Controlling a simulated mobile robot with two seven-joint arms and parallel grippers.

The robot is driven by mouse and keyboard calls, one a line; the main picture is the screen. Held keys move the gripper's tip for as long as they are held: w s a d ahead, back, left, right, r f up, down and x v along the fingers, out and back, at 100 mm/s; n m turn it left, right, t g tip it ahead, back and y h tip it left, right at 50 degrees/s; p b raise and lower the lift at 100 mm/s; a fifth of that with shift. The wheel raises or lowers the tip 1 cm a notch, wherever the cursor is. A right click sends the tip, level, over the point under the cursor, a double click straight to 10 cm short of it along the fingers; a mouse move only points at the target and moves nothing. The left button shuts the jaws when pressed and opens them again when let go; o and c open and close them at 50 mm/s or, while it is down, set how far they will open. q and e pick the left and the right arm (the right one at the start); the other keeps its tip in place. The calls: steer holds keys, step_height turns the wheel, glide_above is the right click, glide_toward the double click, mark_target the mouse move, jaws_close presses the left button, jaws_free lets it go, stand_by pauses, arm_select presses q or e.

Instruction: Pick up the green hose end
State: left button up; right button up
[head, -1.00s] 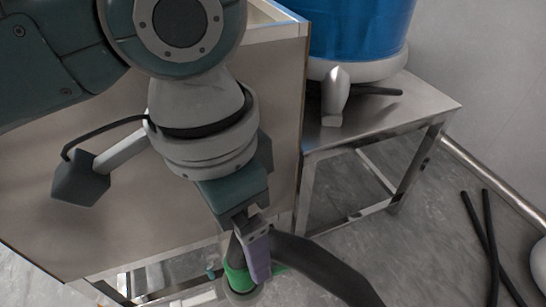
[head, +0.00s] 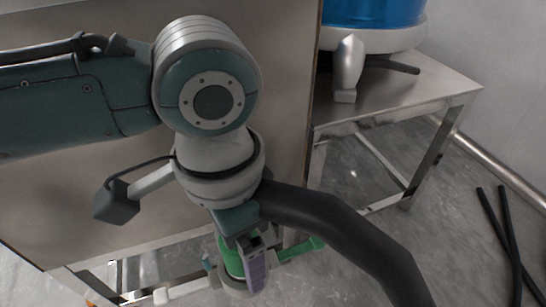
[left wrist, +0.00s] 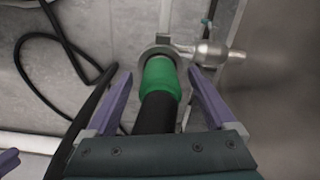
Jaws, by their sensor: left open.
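The green hose end (head: 232,257) shows partly behind my left gripper in the head view. In the left wrist view the green hose end (left wrist: 160,80) sits at the tip of a black hose (left wrist: 156,113), against a grey metal fitting. My left gripper (head: 250,272) is open, pointing down at it. In the left wrist view its two purple fingers (left wrist: 160,86) stand on either side of the hose end, apart from it. In the head view the black hose (head: 345,220) curves away to the lower right.
A steel table (head: 405,92) with a blue container (head: 372,12) stands at the upper right. A large metal-faced cabinet (head: 285,110) is behind my left arm. A green handle (head: 302,248) sticks out beside the hose. Dark rods (head: 503,235) lie at the right.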

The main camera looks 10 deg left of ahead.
arm_select(q)
steer(key=shift+f, duration=0.1)
steer(key=shift+c, duration=0.3)
jaws_close()
stand_by(0.4)
